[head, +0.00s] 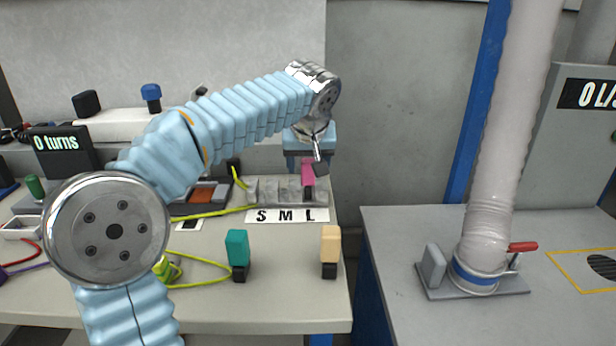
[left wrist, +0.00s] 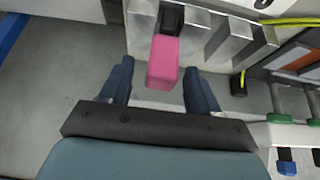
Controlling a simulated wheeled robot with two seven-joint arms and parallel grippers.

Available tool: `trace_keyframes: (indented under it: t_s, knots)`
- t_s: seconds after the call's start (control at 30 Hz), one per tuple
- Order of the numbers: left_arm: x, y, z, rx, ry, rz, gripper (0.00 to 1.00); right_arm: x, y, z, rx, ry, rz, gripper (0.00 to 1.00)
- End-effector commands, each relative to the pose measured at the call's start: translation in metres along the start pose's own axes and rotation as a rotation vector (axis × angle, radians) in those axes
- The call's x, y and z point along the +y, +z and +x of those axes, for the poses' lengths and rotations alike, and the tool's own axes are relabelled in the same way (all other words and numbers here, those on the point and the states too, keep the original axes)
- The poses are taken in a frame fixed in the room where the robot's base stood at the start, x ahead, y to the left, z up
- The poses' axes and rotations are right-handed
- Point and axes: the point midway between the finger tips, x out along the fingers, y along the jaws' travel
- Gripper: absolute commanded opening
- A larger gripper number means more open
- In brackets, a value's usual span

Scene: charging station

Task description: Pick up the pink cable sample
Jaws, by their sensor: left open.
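The pink cable sample (head: 307,172) is a small pink block with a dark end. It stands at the grey metal holder (head: 275,192), near the L of the S M L label. In the left wrist view the pink sample (left wrist: 162,62) lies between my two dark blue fingers, with a visible gap on each side. My left gripper (left wrist: 158,68) is open and reaches over the sample from above. In the head view the wrist partly hides the gripper, and its fingers are hard to make out. My right gripper is not in view.
A teal block (head: 237,248) and a tan block (head: 330,246) stand upright near the table's front. Yellow-green cable (head: 205,214) runs across the table to the left. A grey hose (head: 495,190) with a red handle stands on the right-hand bench.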

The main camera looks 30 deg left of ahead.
Motion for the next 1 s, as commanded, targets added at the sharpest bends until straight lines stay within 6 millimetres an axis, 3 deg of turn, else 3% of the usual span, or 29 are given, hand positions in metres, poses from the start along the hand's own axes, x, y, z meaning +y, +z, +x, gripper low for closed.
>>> trace_keyframes:
  t_s: [0.13, 0.37, 0.73, 1.0]
  knots:
    - [-0.001, 0.000, 0.017, 0.000, 0.000, 0.000, 0.62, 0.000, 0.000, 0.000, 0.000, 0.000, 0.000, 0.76]
    - [-0.001, 0.000, 0.019, 0.001, 0.000, 0.000, 0.62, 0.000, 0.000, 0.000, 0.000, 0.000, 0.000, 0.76]
    - [-0.001, 0.000, 0.018, 0.001, 0.000, 0.000, 0.08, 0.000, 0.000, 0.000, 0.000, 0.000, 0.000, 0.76]
    - [0.000, -0.001, 0.018, 0.002, 0.001, 0.000, 0.06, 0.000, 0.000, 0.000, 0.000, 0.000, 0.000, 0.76]
